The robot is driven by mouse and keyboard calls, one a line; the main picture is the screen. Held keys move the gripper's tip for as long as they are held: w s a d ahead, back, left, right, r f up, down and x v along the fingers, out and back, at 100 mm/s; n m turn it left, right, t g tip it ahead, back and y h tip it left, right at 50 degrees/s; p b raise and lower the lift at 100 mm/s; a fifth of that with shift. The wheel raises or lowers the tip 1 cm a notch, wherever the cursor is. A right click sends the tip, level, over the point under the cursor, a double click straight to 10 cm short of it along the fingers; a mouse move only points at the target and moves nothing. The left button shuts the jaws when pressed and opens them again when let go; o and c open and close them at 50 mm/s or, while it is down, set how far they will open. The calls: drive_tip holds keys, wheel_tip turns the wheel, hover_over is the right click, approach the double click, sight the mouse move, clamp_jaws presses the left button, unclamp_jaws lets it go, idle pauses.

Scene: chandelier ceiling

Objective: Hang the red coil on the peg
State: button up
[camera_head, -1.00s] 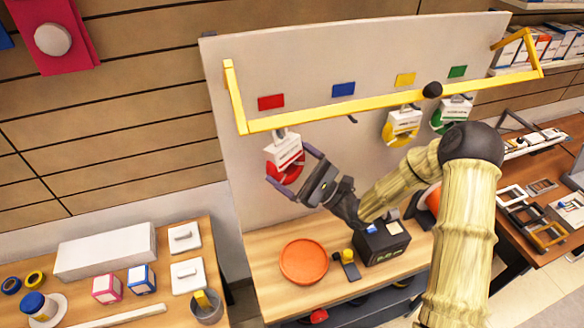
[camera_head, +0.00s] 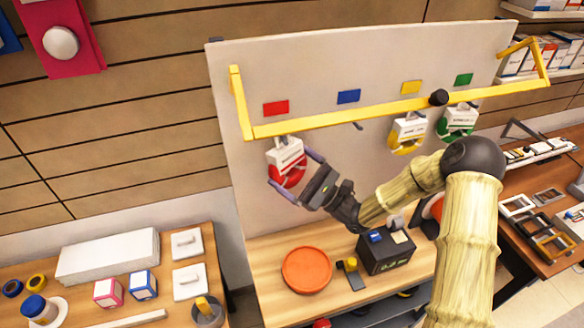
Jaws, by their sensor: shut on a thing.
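The red coil (camera_head: 288,177) has a white label card (camera_head: 286,154) on its upper part. It is up against the white board, below the red marker (camera_head: 276,108) and just under the yellow bar (camera_head: 350,117). My gripper (camera_head: 296,177) is shut on the coil, its fingers at the coil's sides. A grey hook piece shows at the card's top; whether it bears on the peg, I cannot tell. The peg under the red marker is hidden behind the bar and card. A bare peg (camera_head: 358,126) shows below the blue marker (camera_head: 348,96).
A yellow coil (camera_head: 407,144) and a green coil (camera_head: 458,131) hang farther right. The yellow bar stands out in front of the board. Below are an orange dish (camera_head: 307,270) and a black box (camera_head: 385,250) on the wooden bench.

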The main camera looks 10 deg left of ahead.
drive_tip(key=o, duration=0.8)
drive_tip(key=shift+o, duration=0.2)
